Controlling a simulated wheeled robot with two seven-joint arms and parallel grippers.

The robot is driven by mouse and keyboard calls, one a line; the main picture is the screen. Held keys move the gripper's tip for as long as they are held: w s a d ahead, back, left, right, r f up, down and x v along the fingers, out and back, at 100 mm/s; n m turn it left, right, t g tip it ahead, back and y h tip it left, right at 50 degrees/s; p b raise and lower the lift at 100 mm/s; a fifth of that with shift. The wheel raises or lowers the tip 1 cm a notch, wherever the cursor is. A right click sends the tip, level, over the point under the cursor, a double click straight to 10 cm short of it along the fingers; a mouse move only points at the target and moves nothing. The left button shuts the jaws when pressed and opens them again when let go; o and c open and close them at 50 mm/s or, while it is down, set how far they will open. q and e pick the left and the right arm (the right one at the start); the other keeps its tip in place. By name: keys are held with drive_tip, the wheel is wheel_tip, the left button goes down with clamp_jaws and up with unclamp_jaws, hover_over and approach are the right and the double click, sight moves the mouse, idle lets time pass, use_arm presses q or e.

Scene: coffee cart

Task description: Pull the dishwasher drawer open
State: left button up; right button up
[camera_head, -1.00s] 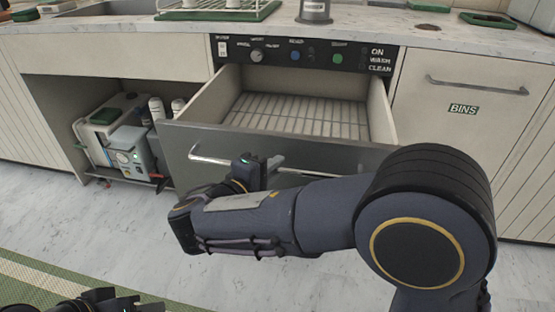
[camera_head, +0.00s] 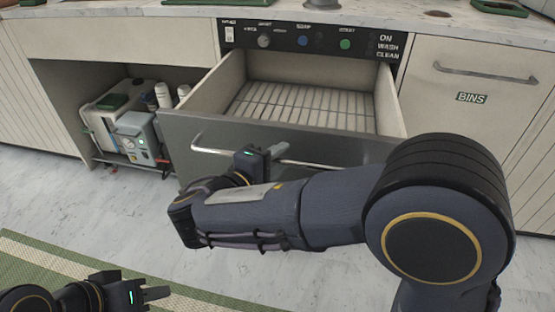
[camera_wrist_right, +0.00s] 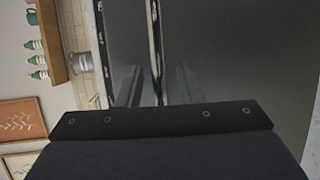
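The dishwasher drawer (camera_head: 190,125) is pulled well out below its control panel, with an empty wire rack (camera_head: 300,105) inside. Its grey front carries a long metal bar handle (camera_head: 212,150). My right gripper (camera_head: 275,149) is at the middle of this handle. In the right wrist view the handle bar (camera_wrist_right: 155,40) runs between two blurred grey finger shapes (camera_wrist_right: 160,85) that stand apart, with space on each side of the bar. My right forearm hides the right part of the drawer front. My left gripper (camera_head: 150,294) is low at the left, away from the drawer; its finger gap is not visible.
A BINS door (camera_head: 472,97) with its own handle is right of the drawer. An open bay with a grey machine (camera_head: 135,135) and white bottles is at left. The floor (camera_head: 95,215) before the drawer is clear, with a green mat (camera_head: 50,262) nearer.

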drive_tip(key=p+v, duration=0.2)
drive_tip(key=v, duration=0.5)
drive_tip(key=shift+s+a, duration=0.25)
idle(0.3)
